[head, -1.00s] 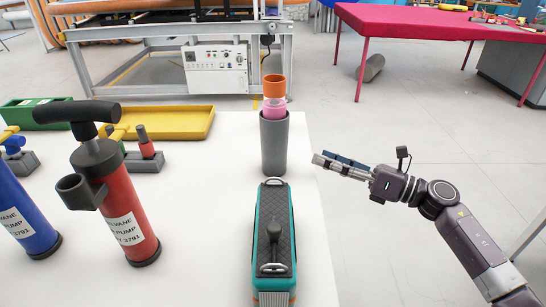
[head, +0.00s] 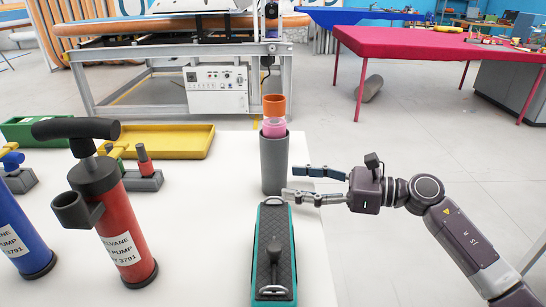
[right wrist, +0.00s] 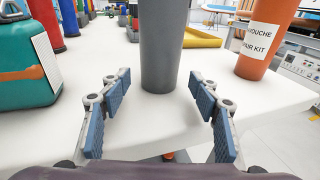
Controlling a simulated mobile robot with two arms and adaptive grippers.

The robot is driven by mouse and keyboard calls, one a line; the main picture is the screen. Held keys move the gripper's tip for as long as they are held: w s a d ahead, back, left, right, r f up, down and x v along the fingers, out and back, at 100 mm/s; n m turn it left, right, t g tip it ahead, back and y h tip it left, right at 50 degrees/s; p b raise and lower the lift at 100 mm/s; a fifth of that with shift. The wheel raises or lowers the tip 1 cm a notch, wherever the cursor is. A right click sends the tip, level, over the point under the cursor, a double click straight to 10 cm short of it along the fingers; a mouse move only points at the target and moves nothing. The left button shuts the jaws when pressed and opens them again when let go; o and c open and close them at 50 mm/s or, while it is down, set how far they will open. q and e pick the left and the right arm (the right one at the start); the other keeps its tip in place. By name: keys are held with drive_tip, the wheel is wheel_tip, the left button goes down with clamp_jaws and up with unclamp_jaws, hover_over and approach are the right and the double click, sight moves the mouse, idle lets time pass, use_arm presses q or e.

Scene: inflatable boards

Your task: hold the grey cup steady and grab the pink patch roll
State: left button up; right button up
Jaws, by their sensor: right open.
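The grey cup (head: 274,168) stands upright on the white table in the head view. The pink patch roll (head: 274,128) sticks out of its top. My right gripper (head: 293,183) is open at the cup's right side, its fingers pointing left at the lower part. In the right wrist view, the grey cup (right wrist: 162,45) stands centred between the open fingertips (right wrist: 160,78). The wrist view cuts off the cup's top, so the pink roll is hidden there. My left gripper is not in view.
An orange labelled canister (right wrist: 268,40) stands near the cup; its orange top (head: 274,105) shows above the pink roll. A red pump (head: 122,225) and a yellow tray (head: 165,150) are left. The table's right edge is close.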

sight(286, 181)
drive_tip(key=x, duration=0.3)
drive_tip(key=shift+a+b, duration=0.2)
drive_tip(key=shift+b, duration=0.1)
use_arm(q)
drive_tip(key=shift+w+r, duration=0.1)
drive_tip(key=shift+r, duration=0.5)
use_arm(e)
drive_tip(key=shift+w+a, duration=0.25)
drive_tip(key=shift+a, duration=0.35)
